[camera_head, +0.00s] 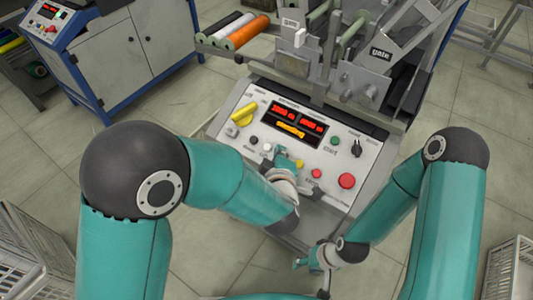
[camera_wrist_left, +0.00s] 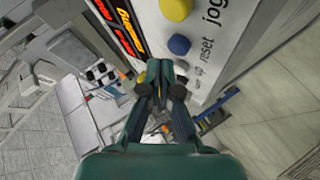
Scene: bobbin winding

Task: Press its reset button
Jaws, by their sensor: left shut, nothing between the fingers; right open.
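The control panel (camera_head: 232,152) of the winding machine slopes below red and orange displays (camera_head: 291,121). In the left wrist view, a round blue button (camera_wrist_left: 179,44) sits beside the printed word "reset", and a yellow button (camera_wrist_left: 176,8) sits by "jog". My left gripper (camera_head: 281,154) is shut and empty, low over the middle of the panel. In its wrist view the closed fingertips (camera_wrist_left: 164,72) appear just below the blue button; contact cannot be told. My right gripper (camera_head: 312,264) is open and empty, in front of the panel's lower edge.
Spools (camera_head: 249,31) stand behind. A blue cabinet (camera_head: 135,55) stands back left.

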